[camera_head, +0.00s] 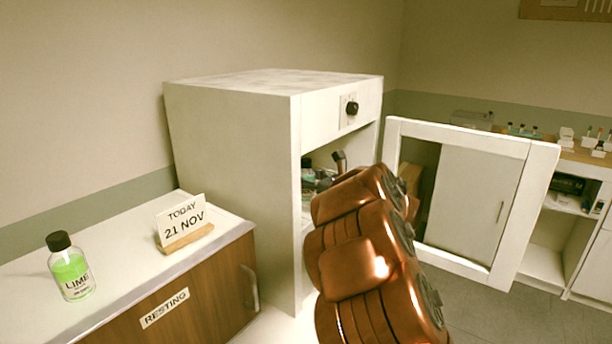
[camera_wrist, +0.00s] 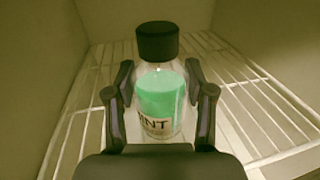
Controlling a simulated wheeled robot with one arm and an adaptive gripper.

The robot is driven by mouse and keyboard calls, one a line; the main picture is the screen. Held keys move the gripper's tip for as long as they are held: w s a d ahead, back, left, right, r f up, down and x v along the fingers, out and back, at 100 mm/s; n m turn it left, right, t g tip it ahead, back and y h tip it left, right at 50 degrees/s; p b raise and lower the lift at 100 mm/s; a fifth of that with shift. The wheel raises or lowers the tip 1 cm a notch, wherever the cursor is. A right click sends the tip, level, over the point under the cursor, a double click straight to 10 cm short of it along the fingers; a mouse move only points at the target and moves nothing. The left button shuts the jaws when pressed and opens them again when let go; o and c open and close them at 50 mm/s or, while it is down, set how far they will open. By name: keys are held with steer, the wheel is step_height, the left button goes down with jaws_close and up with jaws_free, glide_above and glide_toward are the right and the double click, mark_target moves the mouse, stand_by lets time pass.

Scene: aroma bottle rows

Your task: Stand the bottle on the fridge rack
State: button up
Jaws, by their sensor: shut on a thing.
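In the wrist view, a clear bottle (camera_wrist: 160,95) with green liquid, a black cap and a label ending in "NT" stands upright between the fingers of my gripper (camera_wrist: 160,112). The gripper is shut on it. The white wire fridge rack (camera_wrist: 262,100) spreads below and around the bottle; I cannot tell whether the base touches it. In the head view, the white fridge (camera_head: 235,140) is open and my copper-coloured arm reaches into it. The arm hides most of the inside, and the held bottle is hard to make out there.
The fridge door (camera_head: 475,195) stands open to the right of my arm. A lime bottle (camera_head: 71,268) and a date sign (camera_head: 184,222) reading "TODAY 21 NOV" stand on the counter at left (camera_head: 120,270). A shelf with small items (camera_head: 575,147) is at far right.

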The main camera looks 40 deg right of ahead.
steer(key=shift+f+b, duration=0.15)
steer(key=shift+b, duration=0.15)
steer(key=o, duration=1.3)
steer(key=shift+o, duration=0.2)
steer(key=shift+r+p, duration=0.3)
steer(key=shift+p, duration=0.1)
steer(key=s+d+b, duration=0.1)
steer(key=s+b, duration=0.2)
steer(key=s, duration=0.9)
steer(key=shift+d+f, duration=0.15)
steer(key=shift+d, duration=0.1)
